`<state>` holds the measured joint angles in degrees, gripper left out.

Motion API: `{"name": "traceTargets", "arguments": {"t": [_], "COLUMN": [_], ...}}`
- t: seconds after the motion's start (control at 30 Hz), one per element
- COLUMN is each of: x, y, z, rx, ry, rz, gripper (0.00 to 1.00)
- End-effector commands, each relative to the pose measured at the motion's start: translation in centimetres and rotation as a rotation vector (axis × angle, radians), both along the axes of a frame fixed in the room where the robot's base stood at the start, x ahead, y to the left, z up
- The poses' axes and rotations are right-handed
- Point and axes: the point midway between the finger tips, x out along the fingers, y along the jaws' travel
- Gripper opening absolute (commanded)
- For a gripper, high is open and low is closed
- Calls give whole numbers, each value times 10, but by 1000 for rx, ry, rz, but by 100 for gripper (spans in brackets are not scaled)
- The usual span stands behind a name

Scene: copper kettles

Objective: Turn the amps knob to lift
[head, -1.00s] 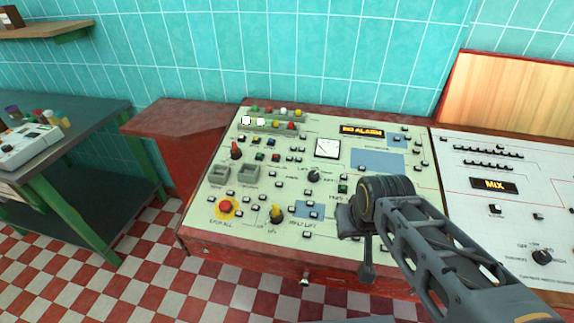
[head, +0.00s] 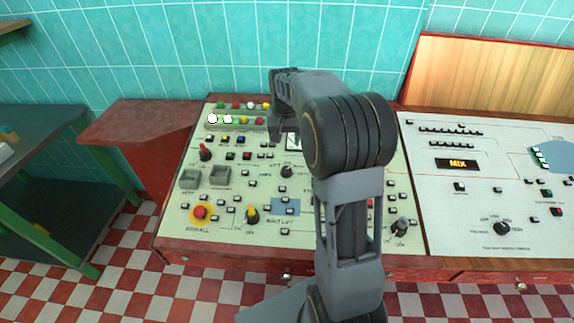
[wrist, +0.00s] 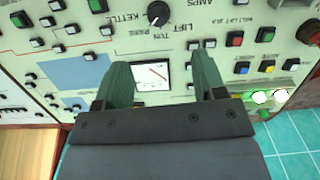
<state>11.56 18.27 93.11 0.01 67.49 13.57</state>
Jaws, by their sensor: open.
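The amps knob (wrist: 158,14) is a round black knob at the top of the wrist view, with LIFT, KETTLE and other labels around it. Its setting is too small to read surely. It also shows in the head view (head: 286,171), on the pale green panel (head: 165,235). My gripper (wrist: 162,60) is open and empty, its two green fingers apart over the panel. The knob lies beyond the fingertips, untouched. A square white meter (wrist: 150,75) shows between the fingers. In the head view my arm hides part of the panel, and the fingertips cannot be made out.
A red knob (head: 205,151), a yellow knob (head: 252,214) and a red stop button (head: 200,212) stand up from the panel's left side. Another black knob (head: 399,227) is at right. Rows of small coloured buttons line the back. A white panel (head: 470,220) adjoins at right.

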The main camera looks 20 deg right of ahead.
Motion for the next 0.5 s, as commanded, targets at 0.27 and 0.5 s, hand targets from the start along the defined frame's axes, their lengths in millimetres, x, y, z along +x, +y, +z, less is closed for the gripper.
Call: {"name": "traceTargets", "arguments": {"t": [0.27,0.5], "x": [12,11], "y": [-12,-12], "z": [-27,-72], "rx": [5,5], "ry": [24,24], "rz": [-36,-36], "gripper": [64,64]}}
